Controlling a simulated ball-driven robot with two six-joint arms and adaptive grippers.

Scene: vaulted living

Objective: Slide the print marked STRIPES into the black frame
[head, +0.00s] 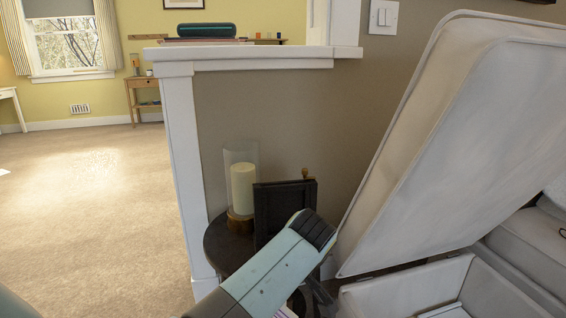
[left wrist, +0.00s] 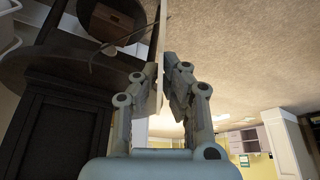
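The black frame (head: 285,208) stands upright on a small round dark table (head: 219,240); my pale arm covers its lower right part. In the left wrist view a dark panelled piece, apparently the frame (left wrist: 62,140), fills the lower left. My left gripper (left wrist: 160,72) has its fingers closed on a thin pale sheet, seen edge-on, apparently a print (left wrist: 159,45). Its face does not show, so I cannot read its marking. The sheet is apart from the frame in that view. My right gripper is not in view.
A candle in a glass holder (head: 241,180) stands on the table, left of the frame. A tilted, raised cream padded panel (head: 465,125) over an open box limits room on the right. A white-capped half wall (head: 250,60) rises behind. Open carpet (head: 90,200) lies left.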

